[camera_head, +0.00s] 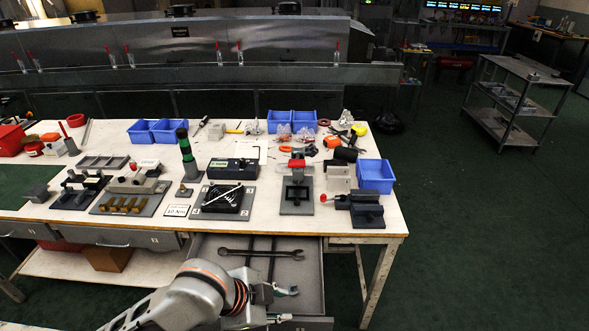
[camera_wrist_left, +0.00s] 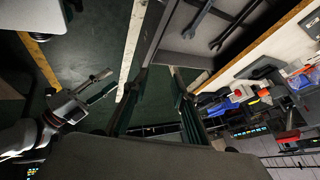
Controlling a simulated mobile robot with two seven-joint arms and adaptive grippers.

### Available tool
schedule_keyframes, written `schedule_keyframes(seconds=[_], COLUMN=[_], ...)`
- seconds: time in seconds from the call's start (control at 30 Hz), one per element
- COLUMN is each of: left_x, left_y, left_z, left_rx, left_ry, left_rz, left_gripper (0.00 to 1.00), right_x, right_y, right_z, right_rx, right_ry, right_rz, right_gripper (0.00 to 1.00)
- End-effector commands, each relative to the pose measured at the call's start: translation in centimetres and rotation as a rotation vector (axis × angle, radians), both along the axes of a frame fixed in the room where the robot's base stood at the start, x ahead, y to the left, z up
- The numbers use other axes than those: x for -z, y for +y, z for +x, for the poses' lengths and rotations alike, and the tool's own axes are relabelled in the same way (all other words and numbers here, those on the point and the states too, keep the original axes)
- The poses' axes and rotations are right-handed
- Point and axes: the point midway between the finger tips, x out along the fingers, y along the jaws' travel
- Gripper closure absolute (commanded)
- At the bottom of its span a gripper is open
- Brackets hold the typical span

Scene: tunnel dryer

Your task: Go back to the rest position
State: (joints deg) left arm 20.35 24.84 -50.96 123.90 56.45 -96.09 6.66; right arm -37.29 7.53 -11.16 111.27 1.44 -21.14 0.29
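My left gripper (camera_head: 291,304) is in front of the table, low over the front of an open drawer (camera_head: 312,276). Its two fingers are apart with nothing between them, so it is open and empty. In the left wrist view its dark fingers (camera_wrist_left: 160,95) stand apart over the green floor. My right gripper (camera_wrist_left: 104,84) shows at the left of that view, its fingers apart and empty; it is outside the head view. A wrench (camera_head: 262,253) lies in the drawer, and wrenches also show at the top of the left wrist view (camera_wrist_left: 236,25).
The table (camera_head: 270,170) is crowded with fixtures, blue bins (camera_head: 375,175) and tools. The open drawer juts out from its front, close to my left gripper. A grey cart (camera_head: 515,100) stands at the back right. The green floor on the right (camera_head: 480,230) is clear.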

Motion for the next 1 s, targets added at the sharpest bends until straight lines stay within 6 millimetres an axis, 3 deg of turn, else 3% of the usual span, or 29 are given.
schedule_keyframes(seconds=[0.17,0.27,0.4,0.6,0.87,1.0], left_x=[-0.7,-0.6,0.2,1.7,2.0,5.2], left_y=[2.7,6.2,12.9,23.5,33.6,30.4], left_z=[0.9,1.2,0.6,-3.1,-9.4,-7.6], left_rx=[-0.203,-0.339,-0.541,-0.789,-0.979,-0.951], left_ry=[-0.077,-0.115,-0.157,-0.192,-0.208,-0.205], left_rz=[-0.067,-0.063,-0.007,0.153,0.375,0.241], left_gripper=[0.73,0.73,0.73,0.73,0.73,0.73], right_x=[0.0,0.0,0.0,0.0,0.1,0.1], right_y=[0.0,0.1,0.1,0.1,0.1,0.1], right_z=[0.0,0.0,0.0,-0.1,-0.1,-0.1], right_rx=[-0.001,-0.001,-0.002,-0.001,-0.001,-0.001], right_ry=[0.000,0.000,0.001,0.001,0.001,0.001], right_rz=[0.001,0.001,0.001,0.001,0.001,0.001], right_gripper=[0.60,0.60,0.60,0.60,0.60,0.60])
